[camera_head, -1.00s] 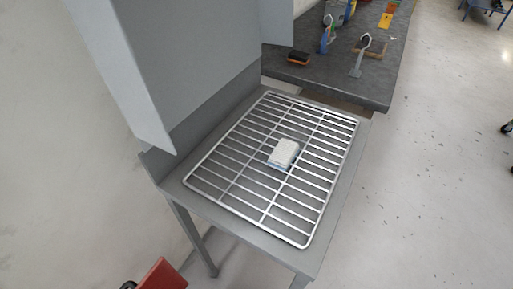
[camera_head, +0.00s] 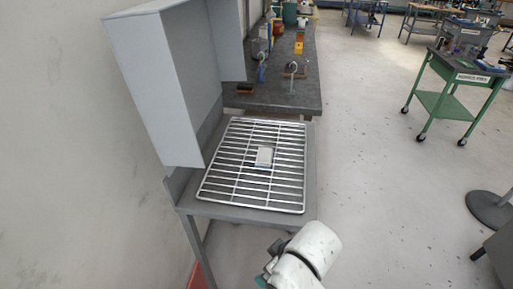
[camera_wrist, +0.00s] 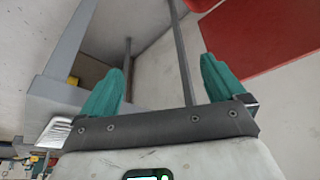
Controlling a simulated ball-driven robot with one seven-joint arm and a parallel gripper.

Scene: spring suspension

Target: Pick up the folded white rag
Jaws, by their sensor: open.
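The folded white rag (camera_head: 264,156) lies on the metal wire rack (camera_head: 232,196) near its middle, with a bluish edge showing beneath it. The rack rests on a grey metal stand. My gripper (camera_wrist: 160,85) shows in the wrist view with its two green fingers wide apart and nothing between them. In the head view my arm is at the bottom, in front of the stand and well apart from the rag; the fingers are mostly hidden there.
A grey hood (camera_head: 165,80) rises at the left behind the rack. A dark bench (camera_head: 285,92) with tools and bottles stands beyond it. A green cart (camera_head: 450,100) is at the right. A red object (camera_wrist: 265,35) is close in the wrist view. The floor right of the stand is clear.

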